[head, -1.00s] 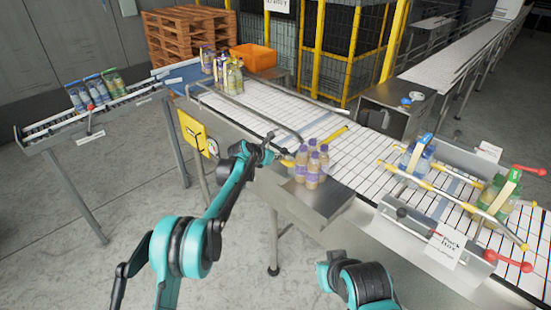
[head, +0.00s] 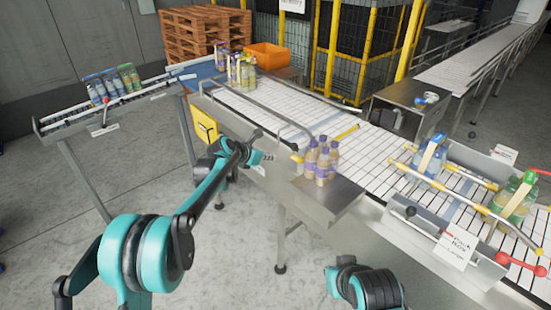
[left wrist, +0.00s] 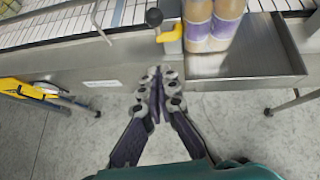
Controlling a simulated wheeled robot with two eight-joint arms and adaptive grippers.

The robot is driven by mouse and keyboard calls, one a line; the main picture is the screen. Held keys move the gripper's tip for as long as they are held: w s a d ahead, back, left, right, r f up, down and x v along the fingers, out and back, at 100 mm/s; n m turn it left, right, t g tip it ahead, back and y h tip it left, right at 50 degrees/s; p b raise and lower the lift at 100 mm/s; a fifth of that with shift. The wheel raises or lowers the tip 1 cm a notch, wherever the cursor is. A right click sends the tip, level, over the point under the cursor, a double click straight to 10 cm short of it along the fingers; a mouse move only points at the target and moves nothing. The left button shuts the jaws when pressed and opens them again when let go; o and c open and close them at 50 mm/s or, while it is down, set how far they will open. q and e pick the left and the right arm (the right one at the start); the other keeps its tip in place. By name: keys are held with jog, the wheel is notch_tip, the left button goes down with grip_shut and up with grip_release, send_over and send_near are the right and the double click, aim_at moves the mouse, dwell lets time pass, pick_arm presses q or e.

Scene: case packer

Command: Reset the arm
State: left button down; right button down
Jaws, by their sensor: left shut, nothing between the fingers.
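My left arm reaches in from the left in the head view. Its gripper (head: 262,157) is in front of the conveyor's near side, left of the bottles. In the left wrist view the left gripper (left wrist: 155,75) has its fingers together with nothing between them, in front of the conveyor's metal side. A group of brown bottles with purple caps (head: 320,160) stands on a steel side shelf (head: 328,195). The bottles also show in the left wrist view (left wrist: 212,22), ahead and right of the fingertips, apart from them. My right gripper is not seen.
The white conveyor (head: 290,108) runs across, with a yellow-tipped handle (left wrist: 172,32) at its near edge. Blue bottles (head: 430,158) and green bottles (head: 515,198) stand on it at the right. A side rack (head: 110,105) holds bottles. Floor in front is clear.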

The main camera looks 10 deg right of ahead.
pick_arm(q)
jog(key=s+a+f+m+y+b, duration=0.2)
jog(key=s+a+m+b, duration=0.35)
jog(key=s, duration=0.45)
jog(key=s+a+f+m+y+b, duration=0.1)
jog(key=s+a+m+b, duration=0.5)
jog(key=s, duration=0.5)
jog(key=s+a+f+m+y+b, duration=0.1)
jog(key=s+a+f+m+b, duration=0.1)
jog(key=s+a+f+m, duration=0.2)
jog(key=s+a+f+m+y+b, duration=0.2)
jog(key=s+f+m, duration=0.4)
jog(key=s, duration=0.5)
jog(key=s+a+f+m+y+b, duration=0.1)
jog(key=s+a+f+m+b, duration=0.3)
jog(key=s+f, duration=0.4)
jog(key=a+m, duration=0.1)
jog(key=a, duration=0.1)
jog(key=shift+s+a+y, duration=0.2)
jog(key=shift+a+y, duration=0.1)
jog(key=shift+a, duration=0.1)
jog(key=shift+f+m, duration=0.1)
jog(key=shift+m, duration=0.15)
